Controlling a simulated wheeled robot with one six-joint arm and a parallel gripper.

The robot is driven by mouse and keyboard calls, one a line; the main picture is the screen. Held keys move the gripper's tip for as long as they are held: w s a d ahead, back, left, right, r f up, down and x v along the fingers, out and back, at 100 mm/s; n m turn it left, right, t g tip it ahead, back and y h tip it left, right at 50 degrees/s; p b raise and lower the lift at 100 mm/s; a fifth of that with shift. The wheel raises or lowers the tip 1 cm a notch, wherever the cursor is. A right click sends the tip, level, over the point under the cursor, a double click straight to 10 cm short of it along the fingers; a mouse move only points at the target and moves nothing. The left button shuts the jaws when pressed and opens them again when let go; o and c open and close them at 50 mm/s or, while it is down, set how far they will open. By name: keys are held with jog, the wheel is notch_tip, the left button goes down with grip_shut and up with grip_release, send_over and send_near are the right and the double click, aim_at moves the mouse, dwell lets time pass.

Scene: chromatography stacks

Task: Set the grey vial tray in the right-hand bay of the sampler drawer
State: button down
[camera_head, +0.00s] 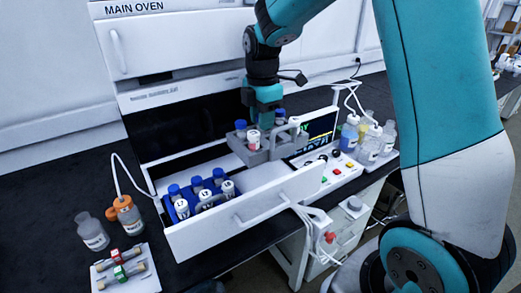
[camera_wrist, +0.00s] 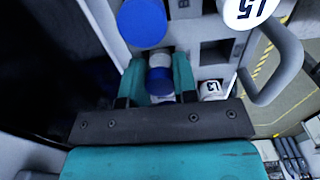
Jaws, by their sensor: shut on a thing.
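The grey vial tray (camera_head: 258,157) hangs at the right side of the open sampler drawer (camera_head: 245,212), apparently raised above its floor. It carries blue-capped and white-capped vials and has a looped handle (camera_wrist: 281,72), which is clear of the fingers. My gripper (camera_head: 266,112) is shut on the tray from above. In the wrist view my two teal fingers (camera_wrist: 159,80) straddle a spot where a blue cap shows. The exact part gripped is hard to make out. The right-hand bay is largely hidden beneath the tray.
A blue tray (camera_head: 174,193) of several blue-capped vials fills the drawer's left bay. The control panel (camera_head: 335,172) is right of the drawer, with bottles (camera_head: 370,140) beyond it. A bottle (camera_head: 92,232) and a small rack (camera_head: 122,270) stand at left. The oven front is behind.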

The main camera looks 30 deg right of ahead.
jog(key=shift+w+f, duration=0.2)
jog(key=shift+w, duration=0.1)
notch_tip(320, 180, down, 10)
jog(key=p, duration=0.2)
jog(key=shift+s+f+p, duration=0.1)
jog(key=shift+f+p, duration=0.1)
jog(key=shift+p, duration=0.1)
jog(key=shift+f+p, duration=0.15)
jog(key=shift+p, duration=0.25)
jog(key=shift+w+f, duration=0.2)
jog(key=shift+w, duration=0.05)
jog(key=shift+f, duration=0.2)
jog(key=c, duration=0.9)
grip_release()
jog(key=shift+r, duration=0.1)
